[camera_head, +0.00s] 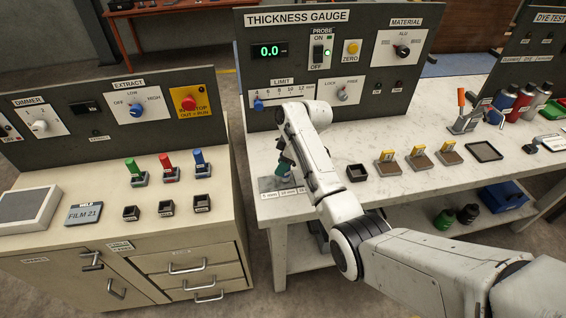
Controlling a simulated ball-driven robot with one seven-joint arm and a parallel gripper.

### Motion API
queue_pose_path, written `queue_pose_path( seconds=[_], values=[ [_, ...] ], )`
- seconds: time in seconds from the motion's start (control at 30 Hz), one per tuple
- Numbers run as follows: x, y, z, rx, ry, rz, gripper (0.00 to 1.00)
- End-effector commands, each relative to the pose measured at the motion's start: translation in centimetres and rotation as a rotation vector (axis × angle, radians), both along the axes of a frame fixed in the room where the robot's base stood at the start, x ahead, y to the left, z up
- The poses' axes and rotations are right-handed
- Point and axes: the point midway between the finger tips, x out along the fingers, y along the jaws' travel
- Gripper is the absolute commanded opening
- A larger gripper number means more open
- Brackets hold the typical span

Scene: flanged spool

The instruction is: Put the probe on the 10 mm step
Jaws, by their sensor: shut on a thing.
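My gripper (284,158) hangs over the front left of the white bench, partly hidden by my own arm. It is shut on a dark green thing, which looks like the probe (284,168), pointing down. The grey step block (267,184) lies just below, with small labels along its front edge; the middle label seems to read 10 mm. My arm covers part of the block's right side. I cannot tell whether the probe's tip touches a step. The thickness gauge panel (345,75) stands behind, its display (269,51) reading 0.0 and a green light lit by the PROBE switch.
Right of my arm are a small black box (357,172), several yellow-tagged blocks (420,156) and a black tray (485,151). Bottles (522,98) stand farther right. A cream cabinet (150,230) with controls stands left, across a gap.

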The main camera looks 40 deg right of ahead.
Motion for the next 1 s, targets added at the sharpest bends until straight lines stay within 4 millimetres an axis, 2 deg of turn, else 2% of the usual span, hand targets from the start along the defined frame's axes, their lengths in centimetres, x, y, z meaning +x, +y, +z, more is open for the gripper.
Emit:
queue_pose_path(
  seconds=[0.47,0.5,0.73,1.0],
  values=[
    [0.03,-0.02,-0.96,-0.001,-0.002,0.000,0.02],
    [0.02,-0.01,-0.86,-0.001,-0.002,0.001,0.44],
    [0.02,-0.01,-0.83,-0.001,-0.002,0.001,0.66],
    [0.03,-0.02,-0.58,-0.001,-0.002,0.000,0.66]
  ],
)
